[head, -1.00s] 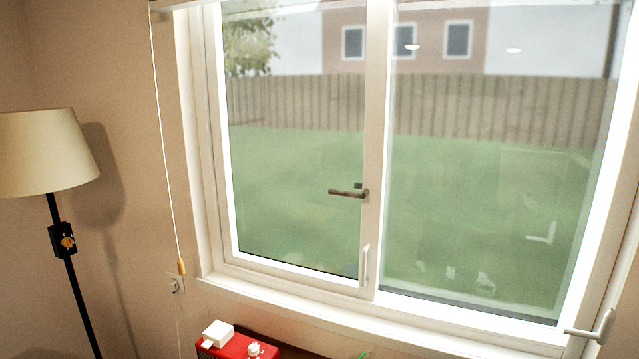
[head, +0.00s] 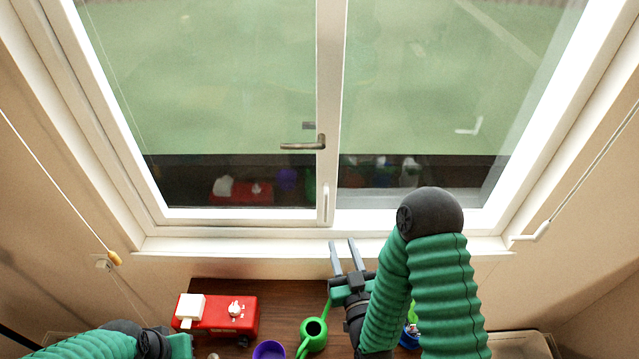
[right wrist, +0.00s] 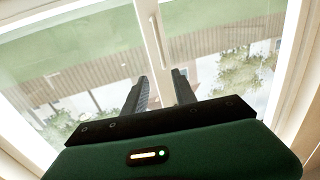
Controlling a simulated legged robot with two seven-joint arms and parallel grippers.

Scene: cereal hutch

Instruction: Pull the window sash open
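The window's left sash (head: 215,216) has a white frame and looks shut, its edge meeting the centre upright. A dark lever handle (head: 302,146) points left near that upright, and a white vertical pull (head: 326,203) sits below it. My right gripper (head: 343,248) is in front of and below the pull, at the sill, fingers apart and empty. In the right wrist view, the two dark fingers (right wrist: 160,85) are apart, with the white upright (right wrist: 152,35) beyond them. My left gripper is only partly in the head view at the bottom left; its fingers do not show.
A brown table (head: 275,293) below the sill holds a red box (head: 238,322) with white items on it, a green watering can (head: 313,335) and a purple cup (head: 269,350). Cords hang on both sides. The white sill (head: 240,246) is bare.

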